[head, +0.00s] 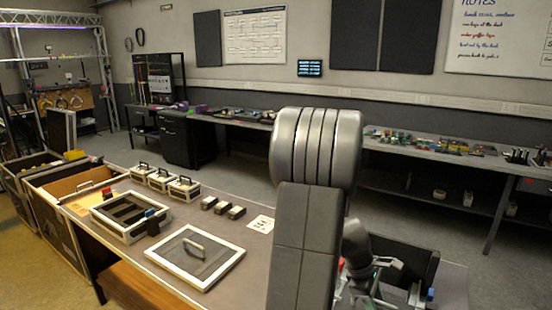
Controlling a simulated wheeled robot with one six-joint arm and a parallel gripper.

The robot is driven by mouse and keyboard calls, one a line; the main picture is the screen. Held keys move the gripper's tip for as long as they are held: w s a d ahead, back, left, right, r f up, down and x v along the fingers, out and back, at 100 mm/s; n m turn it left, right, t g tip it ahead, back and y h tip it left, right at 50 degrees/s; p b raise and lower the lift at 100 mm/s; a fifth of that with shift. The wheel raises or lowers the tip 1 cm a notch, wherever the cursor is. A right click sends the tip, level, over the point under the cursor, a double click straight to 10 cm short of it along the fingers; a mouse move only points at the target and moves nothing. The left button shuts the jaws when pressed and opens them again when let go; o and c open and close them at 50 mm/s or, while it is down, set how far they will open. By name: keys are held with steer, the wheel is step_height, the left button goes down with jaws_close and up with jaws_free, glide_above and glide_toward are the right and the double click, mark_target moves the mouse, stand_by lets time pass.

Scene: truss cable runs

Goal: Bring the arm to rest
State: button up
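My grey arm stands upright in the middle of the head view, its large rounded joint at the top and a broad link running down out of the picture. Behind its right side, low down, a darker wrist part and what looks like my gripper (372,284) show over the near table. The arm link hides much of it, so I cannot see whether its fingers are open or shut, or whether it holds anything.
The near table (180,236) bears a framed panel with a handle (195,257), an open white-rimmed case (130,215), several small cases (160,180) and dark blocks (222,208). A dark bin (405,262) stands right of my arm. A long bench (450,160) lines the far wall.

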steer(key=shift+d+f, duration=0.15)
steer(key=shift+f, duration=0.25)
steer(key=shift+r, duration=0.2)
